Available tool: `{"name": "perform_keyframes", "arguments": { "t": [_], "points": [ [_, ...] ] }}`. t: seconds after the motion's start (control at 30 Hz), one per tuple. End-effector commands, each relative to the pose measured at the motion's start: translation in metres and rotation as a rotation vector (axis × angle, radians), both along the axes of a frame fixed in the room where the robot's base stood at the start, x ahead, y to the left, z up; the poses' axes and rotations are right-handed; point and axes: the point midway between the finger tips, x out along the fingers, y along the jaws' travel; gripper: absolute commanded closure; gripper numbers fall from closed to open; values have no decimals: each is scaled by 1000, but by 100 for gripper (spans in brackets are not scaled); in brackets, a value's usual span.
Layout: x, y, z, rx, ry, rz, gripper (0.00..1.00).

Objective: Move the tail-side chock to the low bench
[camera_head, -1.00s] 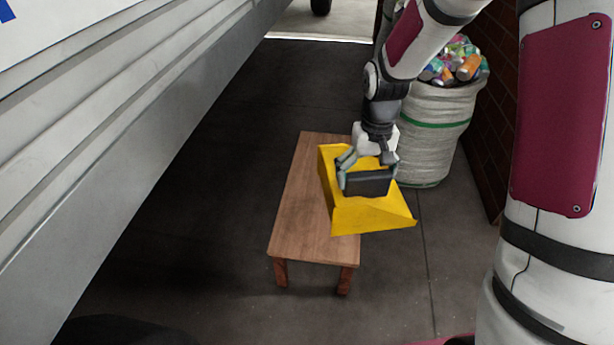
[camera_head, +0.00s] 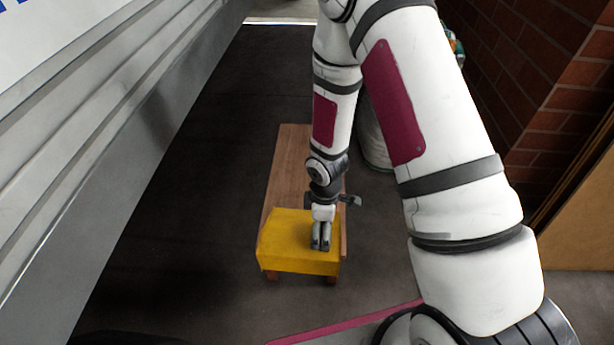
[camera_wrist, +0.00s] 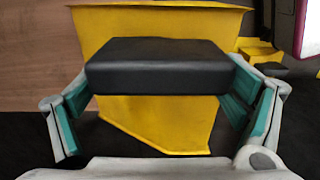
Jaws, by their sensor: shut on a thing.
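The yellow chock (camera_head: 290,243) is over the near end of the low wooden bench (camera_head: 290,165) in the head view. I cannot tell whether it rests on the top or hangs just above it. My gripper (camera_head: 321,240) points down onto the chock. In the wrist view my gripper (camera_wrist: 160,100) has its fingers on both ends of the chock's black block-like grip (camera_wrist: 158,68). The yellow body (camera_wrist: 160,120) shows behind and below the grip. The bench top (camera_wrist: 35,60) shows to its left, with dark floor beneath.
A large grey vehicle side (camera_head: 130,130) runs along the left. A white sack (camera_head: 372,140) stands behind my arm, before a brick wall (camera_head: 560,90) at right. Another yellow object (camera_wrist: 258,50) shows at right in the wrist view. The far bench top is clear.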

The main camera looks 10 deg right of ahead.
Motion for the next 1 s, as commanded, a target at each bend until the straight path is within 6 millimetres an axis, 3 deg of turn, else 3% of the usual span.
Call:
{"name": "perform_keyframes", "arguments": {
  "t": [0.13,0.27,0.8,1.0],
  "points": [
    [-1,1,-4,0,-1,37,53],
    [14,-2,-6,2,-4,38,53],
    [122,-31,-18,0,-5,35,53],
    [147,-38,-19,0,-2,38,53]
  ]
}}
